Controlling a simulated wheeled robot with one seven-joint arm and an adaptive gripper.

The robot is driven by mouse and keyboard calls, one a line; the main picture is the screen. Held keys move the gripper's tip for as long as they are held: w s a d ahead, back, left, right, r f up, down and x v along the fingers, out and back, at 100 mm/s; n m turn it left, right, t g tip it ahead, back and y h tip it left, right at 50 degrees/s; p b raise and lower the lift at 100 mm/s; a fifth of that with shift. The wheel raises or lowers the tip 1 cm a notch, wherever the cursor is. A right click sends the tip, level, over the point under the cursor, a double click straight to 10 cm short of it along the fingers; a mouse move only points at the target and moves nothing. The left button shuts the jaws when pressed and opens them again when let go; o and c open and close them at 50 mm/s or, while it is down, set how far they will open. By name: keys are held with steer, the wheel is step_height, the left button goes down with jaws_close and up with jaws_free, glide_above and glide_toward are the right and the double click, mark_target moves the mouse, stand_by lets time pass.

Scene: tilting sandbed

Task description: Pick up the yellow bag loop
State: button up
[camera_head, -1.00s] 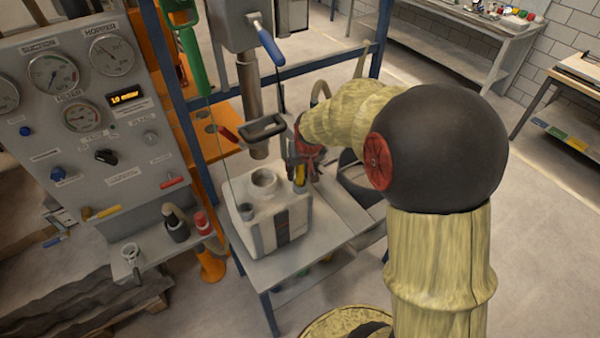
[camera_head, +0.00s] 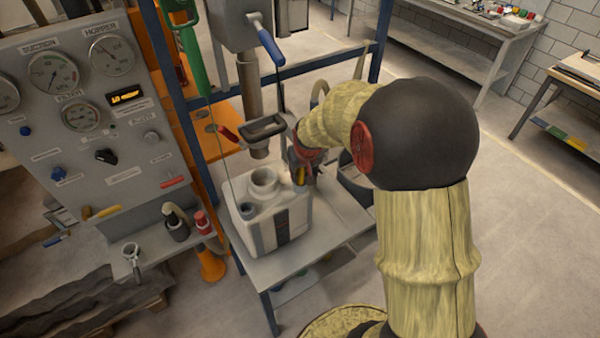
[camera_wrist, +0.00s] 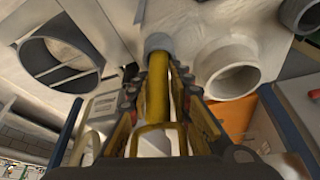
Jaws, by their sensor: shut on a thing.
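The yellow bag loop (camera_wrist: 157,100) is a yellow strip between the fingers of my gripper (camera_wrist: 158,92) in the wrist view. My gripper is shut on it. A grey cylindrical piece (camera_wrist: 159,43) shows at the strip's far end; I cannot tell whether they are joined. In the head view, my gripper (camera_head: 302,172) is beside the white container (camera_head: 255,232), at its back right corner. The arm hides much of this area, and only a small bit of yellow shows there.
The container's round spout (camera_head: 264,183) stands close left of my gripper, below a metal pipe (camera_head: 250,90) and black handle (camera_head: 265,128). A blue frame post (camera_head: 180,120) and gauge panel (camera_head: 85,110) are to the left. Open floor (camera_head: 530,230) lies to the right.

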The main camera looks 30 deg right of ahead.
jaws_close()
steer(key=shift+r, duration=0.1)
steer(key=shift+r, duration=0.6)
steer(key=s+a+r, duration=0.7)
steer(key=s+r, duration=0.4)
steer(key=shift+s+a+r+b, duration=0.3)
steer(key=shift+s+a, duration=0.05)
steer(key=shift+s, duration=0.05)
